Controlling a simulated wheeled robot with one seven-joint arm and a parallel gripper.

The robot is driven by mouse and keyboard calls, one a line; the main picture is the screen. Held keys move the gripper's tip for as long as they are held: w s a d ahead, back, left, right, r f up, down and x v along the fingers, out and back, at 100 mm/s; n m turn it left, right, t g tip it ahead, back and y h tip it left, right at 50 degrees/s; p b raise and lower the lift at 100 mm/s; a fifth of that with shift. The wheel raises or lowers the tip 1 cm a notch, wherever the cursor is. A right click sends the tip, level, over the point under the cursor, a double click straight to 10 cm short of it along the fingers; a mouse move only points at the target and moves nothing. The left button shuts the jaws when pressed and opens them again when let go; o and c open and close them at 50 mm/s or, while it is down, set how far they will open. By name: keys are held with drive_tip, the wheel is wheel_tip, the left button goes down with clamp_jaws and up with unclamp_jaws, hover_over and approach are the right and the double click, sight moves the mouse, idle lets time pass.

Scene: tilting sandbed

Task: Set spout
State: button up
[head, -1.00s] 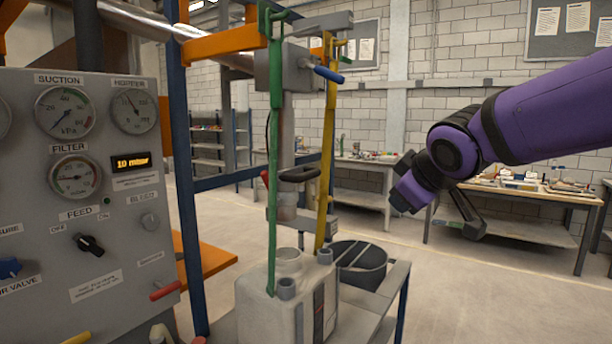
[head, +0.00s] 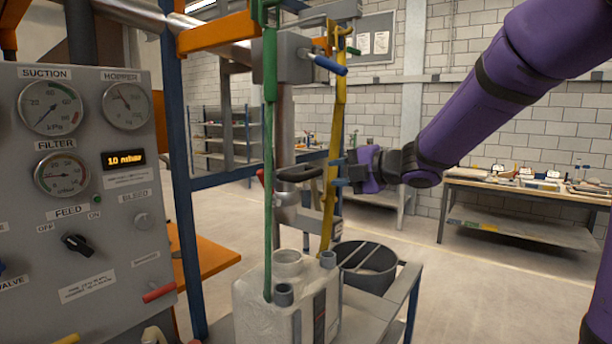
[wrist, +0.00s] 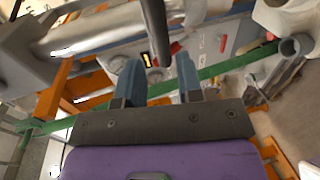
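The spout assembly is a grey vertical pipe (head: 285,125) with a black handle (head: 300,173) and a lower metal sleeve (head: 285,214). It hangs above the open neck (head: 288,257) of a pale canister (head: 262,305). I cannot tell exactly which part is the spout. My gripper (head: 338,172) is just right of the black handle, beside a yellow strap (head: 328,205). In the wrist view my gripper (wrist: 160,78) has its two blue-grey fingers apart, with nothing seen held. A dark bar (wrist: 158,30), perhaps the handle, lies ahead between them.
A green strap (head: 270,150) hangs left of the pipe. A control panel (head: 110,225) stands at the left, reading 10 mbar. A blue lever (head: 329,65) juts out above my gripper. A dark bucket (head: 365,265) stands behind the canister. The floor to the right is clear.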

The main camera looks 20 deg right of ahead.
sight(314, 174)
drive_tip(key=x, duration=1)
